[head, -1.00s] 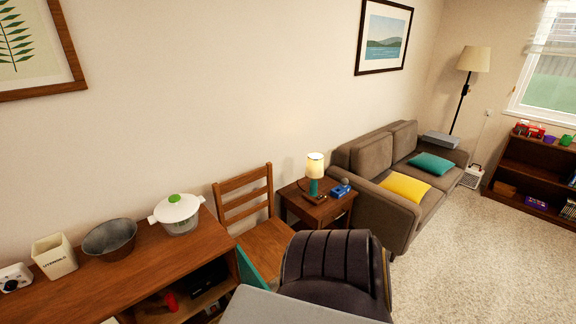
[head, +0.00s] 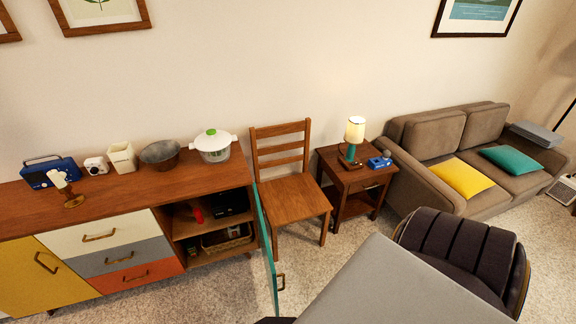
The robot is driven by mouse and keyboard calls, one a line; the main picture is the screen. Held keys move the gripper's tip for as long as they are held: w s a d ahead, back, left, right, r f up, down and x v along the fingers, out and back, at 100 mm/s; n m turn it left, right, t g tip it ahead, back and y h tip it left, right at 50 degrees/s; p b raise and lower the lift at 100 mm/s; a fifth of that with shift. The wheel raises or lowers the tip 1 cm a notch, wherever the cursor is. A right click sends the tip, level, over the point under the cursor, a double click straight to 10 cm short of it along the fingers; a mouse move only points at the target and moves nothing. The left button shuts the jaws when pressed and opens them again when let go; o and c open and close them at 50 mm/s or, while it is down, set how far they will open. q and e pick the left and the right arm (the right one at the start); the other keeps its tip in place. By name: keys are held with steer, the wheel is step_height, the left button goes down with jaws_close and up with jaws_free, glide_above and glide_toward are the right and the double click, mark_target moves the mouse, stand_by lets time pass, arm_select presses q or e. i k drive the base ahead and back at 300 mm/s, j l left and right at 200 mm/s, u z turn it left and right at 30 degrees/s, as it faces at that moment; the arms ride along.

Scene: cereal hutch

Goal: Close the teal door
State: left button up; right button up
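The teal door (head: 267,245) is at the right end of the wooden sideboard (head: 110,205) and stands wide open, seen nearly edge-on. Its brass handle (head: 281,282) shows on the right side of the door. The open compartment (head: 210,222) shows a shelf with a red item, a dark box and a basket. Neither of my grippers is in the head view.
A wooden chair (head: 290,198) stands just right of the door. A grey tabletop (head: 395,290) and a dark padded chair (head: 465,245) fill the lower right. Carpet (head: 215,290) is clear before the sideboard.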

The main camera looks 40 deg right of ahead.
mark_target(271, 256)
steer(key=k+l+z, duration=0.1)
steer(key=l, duration=0.4)
steer(key=k+l+z, duration=0.1)
steer(key=l, duration=0.4)
steer(key=i+l, duration=0.1)
steer(key=l, duration=0.15)
steer(key=i+l+z, duration=0.1)
steer(key=l, duration=0.15)
